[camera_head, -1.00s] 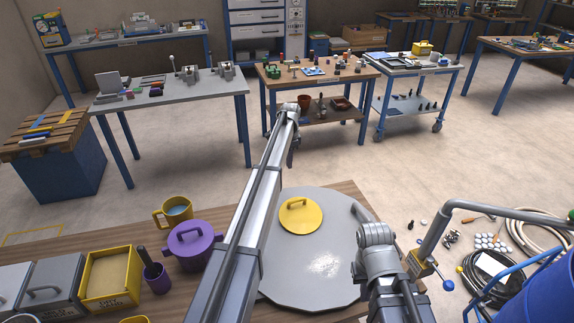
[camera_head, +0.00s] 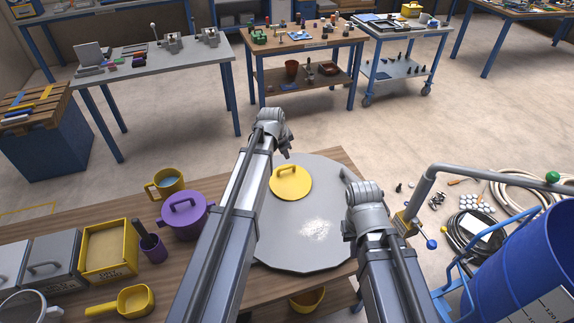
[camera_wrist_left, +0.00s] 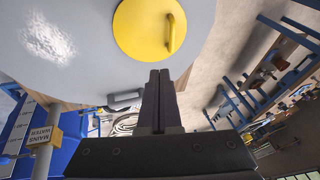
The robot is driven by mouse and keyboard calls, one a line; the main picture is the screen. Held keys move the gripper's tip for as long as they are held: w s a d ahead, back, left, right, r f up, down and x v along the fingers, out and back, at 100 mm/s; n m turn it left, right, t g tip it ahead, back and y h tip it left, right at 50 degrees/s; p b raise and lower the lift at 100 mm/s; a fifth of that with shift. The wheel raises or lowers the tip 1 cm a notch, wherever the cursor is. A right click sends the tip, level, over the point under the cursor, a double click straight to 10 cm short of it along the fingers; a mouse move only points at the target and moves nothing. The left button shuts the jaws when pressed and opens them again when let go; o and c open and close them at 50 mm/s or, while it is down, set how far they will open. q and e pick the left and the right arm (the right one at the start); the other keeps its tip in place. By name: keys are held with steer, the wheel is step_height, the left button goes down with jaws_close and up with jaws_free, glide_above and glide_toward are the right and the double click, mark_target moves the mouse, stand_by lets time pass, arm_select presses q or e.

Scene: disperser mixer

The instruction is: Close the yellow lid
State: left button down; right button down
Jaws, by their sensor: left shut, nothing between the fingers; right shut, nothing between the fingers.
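The yellow lid (camera_head: 290,183) is a round disc with a bar handle. It lies flat on the far left part of the large grey round plate (camera_head: 300,235), which stands at the wooden table's edge. In the left wrist view the yellow lid (camera_wrist_left: 140,28) shows beyond the fingertips, its handle to the right. My left gripper (camera_wrist_left: 159,73) is shut and empty, apparently apart from the lid. In the head view my left arm reaches over the table, its end beyond the lid's far edge. My right arm is folded at the plate's right side; its fingers are hidden.
Left on the table are a purple lidded pot (camera_head: 187,216), a yellow mug (camera_head: 166,184), a purple cup (camera_head: 152,248), a yellow scoop (camera_head: 134,300) and a yellow box (camera_head: 109,250). A bent grey pipe (camera_head: 470,172) and blue drum (camera_head: 520,262) stand right.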

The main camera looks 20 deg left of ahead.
arm_select(q)
steer(key=shift+f, duration=0.1)
steer(key=b, duration=1)
glide_above(285, 168)
steer(key=s+d, duration=0.3)
step_height(285, 168, down, 10)
steer(key=shift+w+a+f+b, duration=0.8)
steer(key=shift+w+f+b, duration=0.15)
steer(key=shift+b, duration=0.1)
steer(key=shift+a, duration=0.1)
steer(key=f+b, duration=0.1)
steer(key=w+a+f+b, duration=0.1)
steer(key=shift+w+f+b, duration=0.15)
steer(key=shift+f+b, duration=0.15)
steer(key=shift+r, duration=0.2)
